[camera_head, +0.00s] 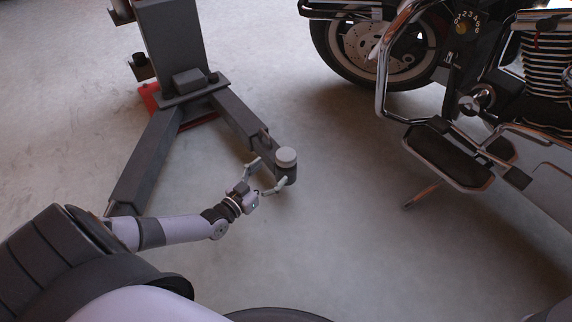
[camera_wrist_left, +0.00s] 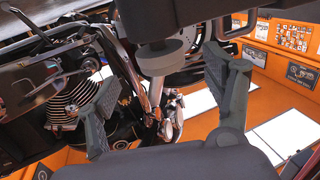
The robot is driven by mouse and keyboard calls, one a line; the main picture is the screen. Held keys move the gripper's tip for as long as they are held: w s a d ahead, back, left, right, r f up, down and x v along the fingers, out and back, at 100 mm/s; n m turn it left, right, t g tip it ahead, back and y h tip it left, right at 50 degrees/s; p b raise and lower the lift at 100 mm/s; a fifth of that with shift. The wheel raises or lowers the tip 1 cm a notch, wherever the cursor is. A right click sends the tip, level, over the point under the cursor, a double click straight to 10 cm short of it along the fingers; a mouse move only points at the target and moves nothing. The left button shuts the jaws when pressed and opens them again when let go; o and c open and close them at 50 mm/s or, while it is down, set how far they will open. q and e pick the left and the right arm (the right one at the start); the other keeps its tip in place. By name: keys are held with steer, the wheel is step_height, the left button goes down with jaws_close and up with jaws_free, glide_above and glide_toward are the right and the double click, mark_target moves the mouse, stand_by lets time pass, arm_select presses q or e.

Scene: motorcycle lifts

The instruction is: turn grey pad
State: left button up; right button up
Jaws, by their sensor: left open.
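The grey pad (camera_head: 286,156) is a pale round disc on a short dark cylinder at the end of a lift's dark arm. My left gripper (camera_head: 267,173) is open just to the lower left of the pad, with its fingers spread toward it. In the left wrist view the pad (camera_wrist_left: 165,58) shows between and beyond the two open fingers (camera_wrist_left: 165,98). The fingers do not appear to touch it. My right gripper is not in view.
The dark lift column (camera_head: 172,45) stands at the upper left, with a second lift arm (camera_head: 147,160) running toward the lower left. A motorcycle (camera_head: 450,160) with a chrome bar and footboard stands at the right. Bare concrete floor (camera_head: 340,240) lies between.

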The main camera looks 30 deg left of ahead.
mark_target(286, 158)
arm_select(q)
steer(key=w+b, duration=0.1)
steer(key=w, duration=0.1)
steer(key=w+b, duration=0.1)
steer(key=w, duration=0.1)
steer(key=w+b, duration=0.1)
steer(key=w, duration=0.1)
steer(key=shift+w+d+f, duration=0.2)
steer(key=shift+w+d, duration=0.1)
steer(key=shift+w+d+r+b, duration=0.1)
steer(key=shift+w+r+b, duration=0.1)
steer(key=shift+w+b, duration=0.4)
steer(key=shift+w, duration=0.15)
